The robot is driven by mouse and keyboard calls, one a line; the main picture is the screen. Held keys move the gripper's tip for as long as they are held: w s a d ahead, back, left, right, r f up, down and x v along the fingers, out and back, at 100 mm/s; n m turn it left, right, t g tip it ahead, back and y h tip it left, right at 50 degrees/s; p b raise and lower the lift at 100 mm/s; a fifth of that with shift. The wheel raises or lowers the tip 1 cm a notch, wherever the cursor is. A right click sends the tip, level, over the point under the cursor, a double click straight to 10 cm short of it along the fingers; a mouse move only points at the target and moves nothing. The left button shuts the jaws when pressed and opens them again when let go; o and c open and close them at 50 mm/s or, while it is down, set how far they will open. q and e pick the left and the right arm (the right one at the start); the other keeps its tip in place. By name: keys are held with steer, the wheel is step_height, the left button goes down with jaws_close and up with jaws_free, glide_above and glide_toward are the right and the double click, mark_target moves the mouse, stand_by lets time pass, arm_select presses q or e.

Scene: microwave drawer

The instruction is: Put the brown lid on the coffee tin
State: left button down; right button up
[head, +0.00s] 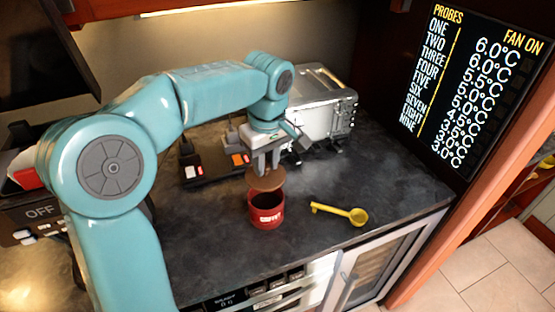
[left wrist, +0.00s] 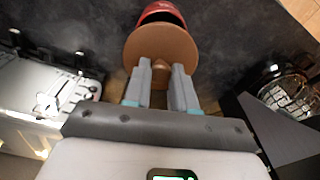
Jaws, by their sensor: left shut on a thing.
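The coffee tin (head: 266,214) is a red, open-topped cylinder standing upright on the dark counter. The brown lid (head: 267,181) is a round disc just above the tin's mouth, apart from a firm seat on it and covering part of the opening. My left gripper (head: 266,166) is shut on the lid's small knob from above. In the left wrist view the lid (left wrist: 160,44) hangs between the fingertips (left wrist: 161,66), with the red tin (left wrist: 163,12) partly hidden behind it. My right gripper is not in view.
A yellow scoop (head: 341,213) lies on the counter right of the tin. A silver toaster-like appliance (head: 325,108) stands behind. A dark device with lit switches (head: 212,168) sits at back left. The counter in front of the scoop is clear.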

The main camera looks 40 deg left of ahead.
mark_target(266, 176)
arm_select(q)
steer(key=shift+s+r, duration=0.1)
steer(key=shift+a, duration=0.1)
step_height(266, 176, down, 2)
steer(key=shift+f+b, duration=0.1)
steer(key=shift+b, duration=0.65)
step_height(266, 176, down, 3)
steer(key=b, duration=0.2)
steer(key=shift+f+b, duration=0.15)
steer(key=shift+b, duration=0.15)
steer(key=shift+f, duration=0.25)
steer(key=shift+f+b, duration=0.3)
steer(key=shift+f, duration=0.15)
stand_by(1.2)
